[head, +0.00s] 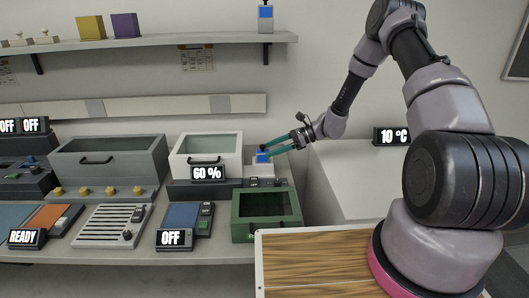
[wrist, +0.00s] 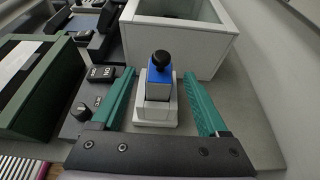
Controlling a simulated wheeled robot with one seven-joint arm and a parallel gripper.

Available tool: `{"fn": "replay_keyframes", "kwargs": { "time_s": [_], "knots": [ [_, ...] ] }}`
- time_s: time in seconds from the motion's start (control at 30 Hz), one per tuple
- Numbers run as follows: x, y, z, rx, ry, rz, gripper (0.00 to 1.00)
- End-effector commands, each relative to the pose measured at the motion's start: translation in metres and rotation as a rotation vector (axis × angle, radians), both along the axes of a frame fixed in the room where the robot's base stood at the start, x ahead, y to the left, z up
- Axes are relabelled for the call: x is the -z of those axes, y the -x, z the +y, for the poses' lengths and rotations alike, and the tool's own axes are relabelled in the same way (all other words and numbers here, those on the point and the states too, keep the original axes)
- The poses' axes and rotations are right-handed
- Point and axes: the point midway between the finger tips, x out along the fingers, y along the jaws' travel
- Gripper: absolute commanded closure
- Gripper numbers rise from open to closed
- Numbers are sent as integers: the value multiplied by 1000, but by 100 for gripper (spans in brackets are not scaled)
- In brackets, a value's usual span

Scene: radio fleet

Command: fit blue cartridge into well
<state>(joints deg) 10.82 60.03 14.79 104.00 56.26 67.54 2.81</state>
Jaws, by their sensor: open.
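The blue cartridge (wrist: 159,76) has a black knob on top and stands upright at a white stepped block (wrist: 155,109). The cartridge (head: 263,156) and block (head: 262,169) also show in the head view, beside the white bin. The well itself is hidden, and I cannot tell how deep the cartridge sits. My gripper (wrist: 157,80) is open, with one teal finger on each side of the cartridge and visible gaps between. In the head view my gripper (head: 272,150) reaches in from the right at the cartridge's height.
A white open bin (head: 206,147) with a 60 % display (head: 207,173) stands just behind and left. A dark green box (head: 266,208) is in front. A similar blue-topped piece (head: 265,13) stands on the shelf above. A panel with switches (wrist: 87,92) lies left of the block.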

Motion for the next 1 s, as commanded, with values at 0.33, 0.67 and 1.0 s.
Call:
{"fn": "replay_keyframes", "kwargs": {
  "time_s": [0.33,0.67,1.0],
  "knots": [
    [-24,-1,-57,2,0,-1,23],
    [-27,0,-65,0,0,0,23],
    [-27,0,-65,0,0,0,23]
  ]
}}
